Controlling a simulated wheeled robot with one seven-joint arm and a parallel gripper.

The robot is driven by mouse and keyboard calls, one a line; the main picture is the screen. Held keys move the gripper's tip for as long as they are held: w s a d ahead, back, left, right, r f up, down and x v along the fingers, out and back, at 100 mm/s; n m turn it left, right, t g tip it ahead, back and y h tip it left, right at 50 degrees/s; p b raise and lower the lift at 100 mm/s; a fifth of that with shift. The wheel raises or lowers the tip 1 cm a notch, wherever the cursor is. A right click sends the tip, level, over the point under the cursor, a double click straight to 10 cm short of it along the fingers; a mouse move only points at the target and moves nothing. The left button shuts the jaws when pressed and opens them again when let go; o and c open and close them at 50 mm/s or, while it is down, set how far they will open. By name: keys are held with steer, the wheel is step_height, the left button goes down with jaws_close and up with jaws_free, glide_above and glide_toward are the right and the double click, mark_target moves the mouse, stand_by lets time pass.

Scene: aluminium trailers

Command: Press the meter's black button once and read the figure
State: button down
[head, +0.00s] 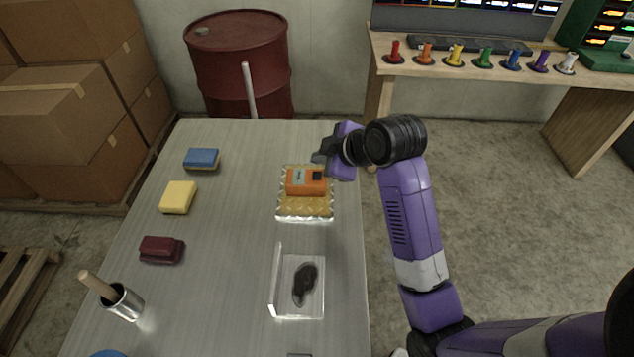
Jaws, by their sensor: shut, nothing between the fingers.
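The meter (303,182) is an orange box with a pale display (300,176) on its upper left and a dark button (318,175) on its upper right. It lies on a yellowish patterned pad (305,212) with a pale edge, on the table. The figure on the display is too small to read. My gripper (319,158) is shut and empty, just behind and above the meter's right side, close to the button. I cannot tell whether it touches the meter.
On the grey table (225,230) are blue (201,159), yellow (178,197) and dark red (161,250) blocks, a metal cup (124,303) with a wooden handle, and a clear tray (275,299) holding a dark blob. A red drum (240,65) stands behind. The table's middle is clear.

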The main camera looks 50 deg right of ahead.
mark_target(320, 177)
steer(key=shift+f+b, duration=0.35)
steer(key=shift+f, duration=0.7)
steer(key=shift+f, duration=0.15)
stand_by(1.1)
steer(key=shift+f, duration=0.3)
steer(key=shift+f+b, duration=0.35)
steer(key=shift+f, duration=0.1)
stand_by(0.7)
steer(key=shift+r, duration=0.15)
steer(key=shift+r+p, duration=0.8)
steer(key=shift+p, duration=0.2)
step_height(320, 177, up, 5)
steer(key=p, duration=0.5)
